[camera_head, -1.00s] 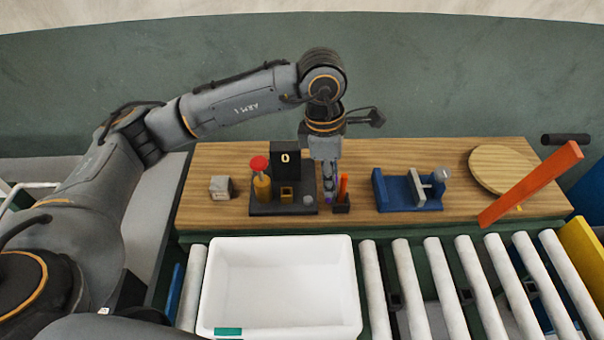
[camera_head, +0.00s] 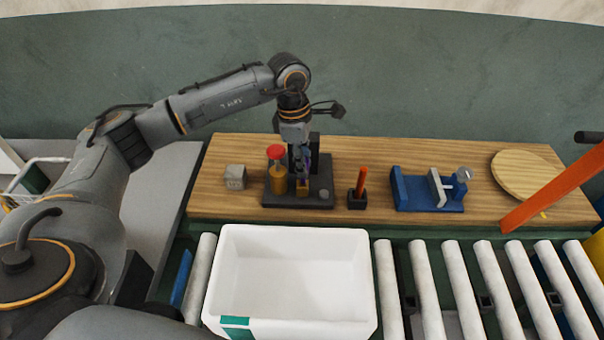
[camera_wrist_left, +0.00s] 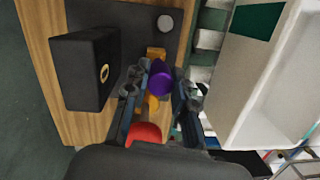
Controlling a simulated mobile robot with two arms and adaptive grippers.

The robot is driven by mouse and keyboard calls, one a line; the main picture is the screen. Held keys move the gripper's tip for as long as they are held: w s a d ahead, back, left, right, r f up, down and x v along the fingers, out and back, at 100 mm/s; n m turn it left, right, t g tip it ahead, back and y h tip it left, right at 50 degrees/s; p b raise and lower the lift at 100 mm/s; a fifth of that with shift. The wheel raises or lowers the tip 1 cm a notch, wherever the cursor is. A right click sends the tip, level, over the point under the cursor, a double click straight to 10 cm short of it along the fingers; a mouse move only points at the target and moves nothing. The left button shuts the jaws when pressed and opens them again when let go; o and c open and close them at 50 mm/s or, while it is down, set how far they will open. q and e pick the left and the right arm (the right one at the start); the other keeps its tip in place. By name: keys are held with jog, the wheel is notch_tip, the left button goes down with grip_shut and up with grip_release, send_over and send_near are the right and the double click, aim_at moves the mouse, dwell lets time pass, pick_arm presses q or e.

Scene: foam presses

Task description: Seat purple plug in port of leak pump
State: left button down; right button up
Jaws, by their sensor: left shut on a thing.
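The leak pump has a dark base (camera_head: 325,200), a black block showing a ring-shaped mark (camera_wrist_left: 104,73), and a brass cylinder (camera_head: 278,184) with a red knob (camera_head: 275,152). Its small brass port block (camera_head: 303,190) also shows in the left wrist view (camera_wrist_left: 156,52). My left gripper (camera_head: 301,174) points down over this block. It is shut on the purple plug (camera_wrist_left: 159,80), held between the fingers in the left wrist view. The plug overlaps the port block there, so I cannot tell whether its tip is inside. My right gripper is not in view.
A grey cube (camera_head: 235,177) is left of the pump. A dark holder (camera_head: 357,200) with an orange stick and a blue vise (camera_head: 428,190) are to its right. A white bin (camera_head: 225,290) stands in front. An orange bar (camera_head: 553,188) slants at the right.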

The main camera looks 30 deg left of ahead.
pick_arm(q)
jog(key=f, duration=0.2)
jog(key=f+b, duration=0.1)
jog(key=shift+w+a+f, duration=0.1)
jog(key=shift+a+f, duration=0.1)
jog(key=shift+f, duration=0.3)
jog(key=c, duration=1.1)
grip_release()
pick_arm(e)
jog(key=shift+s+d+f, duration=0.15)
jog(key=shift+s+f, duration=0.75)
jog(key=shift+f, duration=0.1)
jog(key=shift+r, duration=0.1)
